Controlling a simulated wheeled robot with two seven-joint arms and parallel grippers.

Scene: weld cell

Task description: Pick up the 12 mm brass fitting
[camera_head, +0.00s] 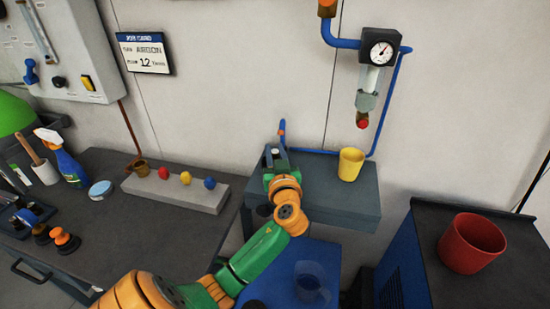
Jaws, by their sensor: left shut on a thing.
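My left gripper (274,152) is at the grey wall shelf (345,211), left of the yellow cup and just below the end of a blue hose (282,128). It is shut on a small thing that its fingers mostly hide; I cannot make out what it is. No 12 mm brass fitting can be told for sure. My right gripper is not in view.
A yellow cup (350,164) stands on the shelf. A gauge (379,51) with blue pipes hangs above. A job card (145,52) reads argon and 12. A red container (471,243) is on the right cabinet. A spray bottle (65,160) and tools crowd the left bench.

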